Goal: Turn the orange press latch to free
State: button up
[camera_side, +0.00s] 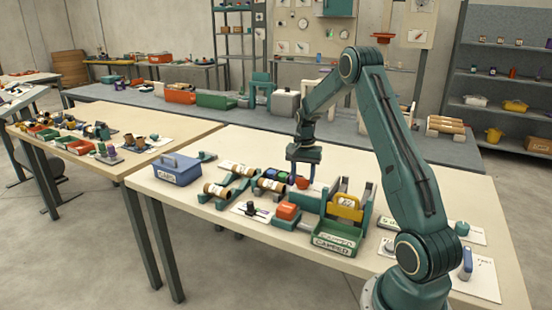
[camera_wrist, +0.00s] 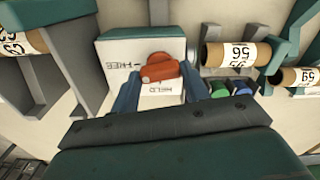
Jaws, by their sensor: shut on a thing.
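The orange press latch (camera_wrist: 158,66) sits on a green block with a white plate (camera_wrist: 112,78) in the wrist view. The plate reads FREE on the left and HELD at the bottom. The latch's raised bar lies roughly left to right, slightly tilted, just above the word HELD. My gripper (camera_wrist: 159,75) is around the latch, one blue-grey finger on each side, and is shut on it. In the side view my gripper (camera_side: 301,174) points down at the back of the bench, and a bit of the orange latch (camera_side: 303,184) shows beside it.
Blue and green round pieces (camera_wrist: 218,90) sit close to the right finger.

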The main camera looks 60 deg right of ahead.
aim_at(303, 179)
jog(key=shift+r+m, duration=0.1)
jog(key=shift+m, duration=1)
jog(key=o, duration=1)
jog(key=shift+r, duration=0.1)
notch_tip(303, 179, up, 14)
jog(key=shift+f, duration=0.2)
